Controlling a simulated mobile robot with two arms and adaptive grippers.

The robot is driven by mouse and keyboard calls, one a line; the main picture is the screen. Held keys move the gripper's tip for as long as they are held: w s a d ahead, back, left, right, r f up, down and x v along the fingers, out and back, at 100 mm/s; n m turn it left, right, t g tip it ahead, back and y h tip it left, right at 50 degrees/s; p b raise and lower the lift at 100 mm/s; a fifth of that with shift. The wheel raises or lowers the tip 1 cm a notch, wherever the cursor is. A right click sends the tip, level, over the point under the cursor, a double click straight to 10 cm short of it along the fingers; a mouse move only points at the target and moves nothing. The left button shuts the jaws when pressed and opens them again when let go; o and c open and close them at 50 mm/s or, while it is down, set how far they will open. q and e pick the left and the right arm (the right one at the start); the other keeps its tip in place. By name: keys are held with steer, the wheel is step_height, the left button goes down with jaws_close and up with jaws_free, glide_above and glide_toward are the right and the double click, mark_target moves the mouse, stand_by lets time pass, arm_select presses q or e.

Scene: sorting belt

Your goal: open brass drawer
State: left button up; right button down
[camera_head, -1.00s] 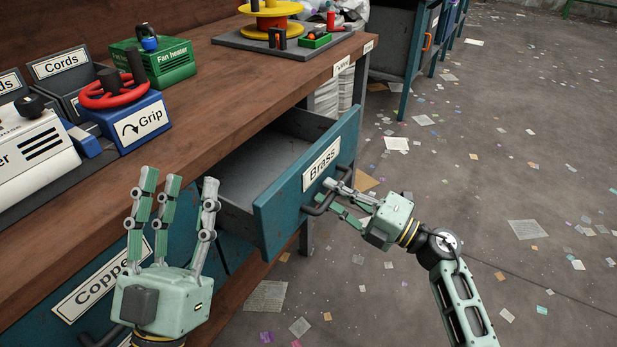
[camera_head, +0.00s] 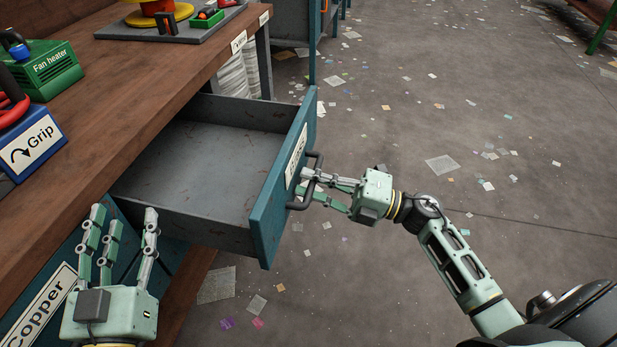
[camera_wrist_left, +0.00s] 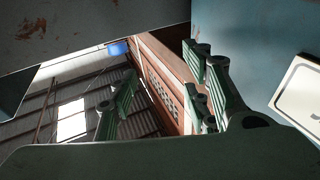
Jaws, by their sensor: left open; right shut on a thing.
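The brass drawer (camera_head: 213,168) is pulled well out from under the wooden bench, and its grey inside looks empty. Its teal front (camera_head: 272,205) carries a white label and a dark bar handle (camera_head: 312,180). My right gripper (camera_head: 318,183) is shut on this handle, reaching in from the right. My left gripper (camera_head: 122,228) is open and empty, fingers up, in front of the copper drawer (camera_head: 50,300) and left of the brass drawer. In the left wrist view the open left fingers (camera_wrist_left: 165,95) show below a grey surface.
The wooden bench top (camera_head: 130,95) holds a green fan heater box (camera_head: 52,70), a blue Grip box (camera_head: 35,145) and a grey board with a yellow spool (camera_head: 160,15). The floor to the right is open, with scattered paper scraps.

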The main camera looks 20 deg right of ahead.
steer(key=c, duration=2)
jaws_free()
steer(key=shift+c, duration=0.2)
steer(key=v, duration=1.2)
